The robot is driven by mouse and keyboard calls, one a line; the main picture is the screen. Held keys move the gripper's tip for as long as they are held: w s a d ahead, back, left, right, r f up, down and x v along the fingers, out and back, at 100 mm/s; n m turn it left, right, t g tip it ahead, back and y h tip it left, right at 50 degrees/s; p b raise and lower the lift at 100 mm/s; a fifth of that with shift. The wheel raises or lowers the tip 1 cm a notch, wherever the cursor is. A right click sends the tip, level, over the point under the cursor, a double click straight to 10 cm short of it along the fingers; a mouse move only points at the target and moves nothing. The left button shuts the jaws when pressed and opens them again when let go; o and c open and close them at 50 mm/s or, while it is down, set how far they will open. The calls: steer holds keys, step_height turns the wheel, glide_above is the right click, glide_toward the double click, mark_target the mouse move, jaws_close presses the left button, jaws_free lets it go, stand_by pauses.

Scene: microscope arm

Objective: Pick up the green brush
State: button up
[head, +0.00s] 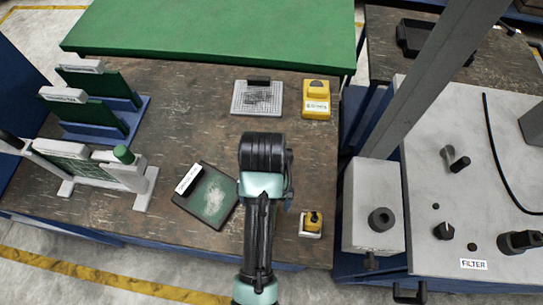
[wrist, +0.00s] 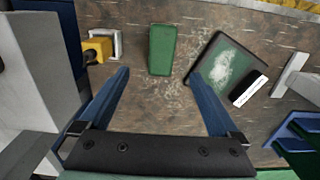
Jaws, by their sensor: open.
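The green brush (wrist: 162,50) shows in the wrist view as a plain green block lying on the worn brown bench. It lies ahead of the fingertips, roughly centred between their lines. My gripper (wrist: 158,76) is open, with its two blue fingers spread wide and nothing between them. The fingers appear to be above the bench and apart from the brush; the exact height is hard to tell. In the head view my arm covers the brush and the gripper's fingers.
A dark tray (head: 217,208) with pale powder lies left of my arm. A small yellow item on a white base (head: 310,224) stands right. A grid plate (head: 243,108) and yellow box (head: 316,104) lie behind. Green boards in racks (head: 141,203) stand at left.

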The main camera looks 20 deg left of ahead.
steer(key=f, duration=0.6)
steer(key=shift+s, duration=0.35)
steer(key=shift+w+a+f+p, duration=0.15)
steer(key=shift+f+p, duration=0.25)
steer(key=shift+f, duration=1.1)
steer(key=shift+w+a+f+p, duration=0.1)
steer(key=shift+f+p, duration=0.3)
steer(key=shift+f, duration=1.1)
steer(key=c, duration=1.5)
step_height(320, 180, up, 10)
steer(key=shift+r+b, duration=0.1)
steer(key=shift+b, duration=0.35)
steer(key=shift+c, duration=0.2)
